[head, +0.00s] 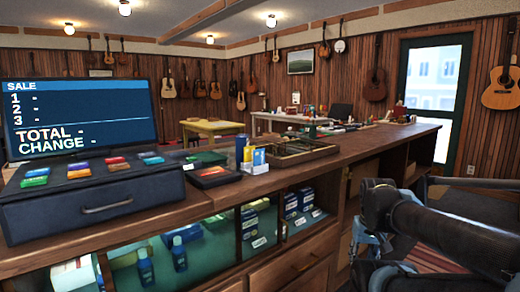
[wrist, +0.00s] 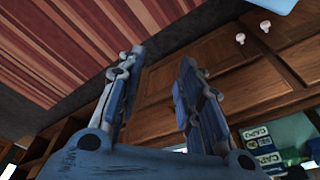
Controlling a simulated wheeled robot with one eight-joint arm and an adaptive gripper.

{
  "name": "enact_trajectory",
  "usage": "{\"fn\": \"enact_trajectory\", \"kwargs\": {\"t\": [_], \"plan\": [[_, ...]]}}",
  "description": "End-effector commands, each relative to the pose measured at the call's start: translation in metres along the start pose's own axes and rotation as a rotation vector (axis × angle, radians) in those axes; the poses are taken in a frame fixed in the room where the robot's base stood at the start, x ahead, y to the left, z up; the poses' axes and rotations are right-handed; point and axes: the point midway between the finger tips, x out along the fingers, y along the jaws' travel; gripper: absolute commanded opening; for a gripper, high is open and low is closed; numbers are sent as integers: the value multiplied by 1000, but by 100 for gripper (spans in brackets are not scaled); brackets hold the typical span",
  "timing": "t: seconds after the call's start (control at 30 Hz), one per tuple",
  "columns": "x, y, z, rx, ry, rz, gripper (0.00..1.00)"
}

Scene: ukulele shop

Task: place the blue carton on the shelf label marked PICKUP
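Several blue-and-white cartons (head: 292,205) stand inside the glass-fronted counter in the head view; I cannot tell which one the task means. Small white shelf labels (head: 259,242) sit in front of them, too small to read, so I cannot pick out PICKUP. Cartons with printed fronts also show at the lower right of the wrist view (wrist: 257,133). My gripper (wrist: 162,63) is open, with nothing between its fingers. It is in front of wooden cabinetry, apart from the cartons. In the head view my arm fills the lower right.
The wooden counter top (head: 340,150) runs across the view. On it are a sale screen (head: 80,120), a dark cash drawer (head: 100,205) and a wooden tray (head: 290,152). Blue bottles (head: 179,253) stand in the case. A striped rug (wrist: 85,45) shows in the wrist view.

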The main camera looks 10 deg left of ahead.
Motion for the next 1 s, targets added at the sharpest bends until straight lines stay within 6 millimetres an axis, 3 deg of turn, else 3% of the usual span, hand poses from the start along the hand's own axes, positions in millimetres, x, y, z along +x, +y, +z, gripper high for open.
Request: {"fn": "enact_trajectory", "kwargs": {"t": [0.33, 0.53, 0.6, 0.77, 1.0], "plan": [[0, 0, 0, 0, 0, 0, 33], [-14, -8, 0, 42, 8, -32, 79], [-23, -15, -11, 95, 0, -69, 94], [-55, -50, -48, 275, -41, -203, 94], [-110, -108, -116, 578, -169, -418, 94]]}}
